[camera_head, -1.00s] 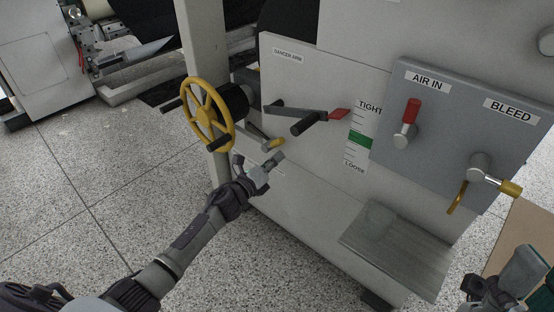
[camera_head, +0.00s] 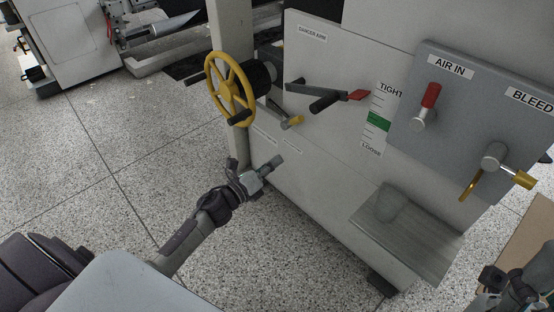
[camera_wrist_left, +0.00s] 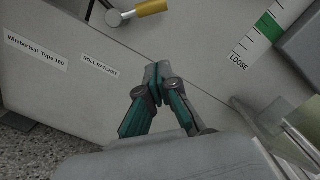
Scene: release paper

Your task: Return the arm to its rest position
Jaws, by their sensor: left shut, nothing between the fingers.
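My left gripper (camera_head: 272,167) is in the head view, in front of the lower left part of the white machine panel, below a yellow-tipped lever (camera_head: 291,122). It is apart from the lever. In the left wrist view the left gripper (camera_wrist_left: 157,72) has its fingertips together with nothing between them, and the lever's yellow handle (camera_wrist_left: 151,8) shows beyond, at the top. My right gripper (camera_head: 522,285) shows only in part at the lower right corner of the head view; its fingers are not clear.
A yellow handwheel (camera_head: 231,89) and a red-tipped dancer arm (camera_head: 357,95) stick out above my left gripper. A grey valve panel (camera_head: 455,125) is at the right. A metal step (camera_head: 425,240) juts out low. Speckled floor at the left is clear.

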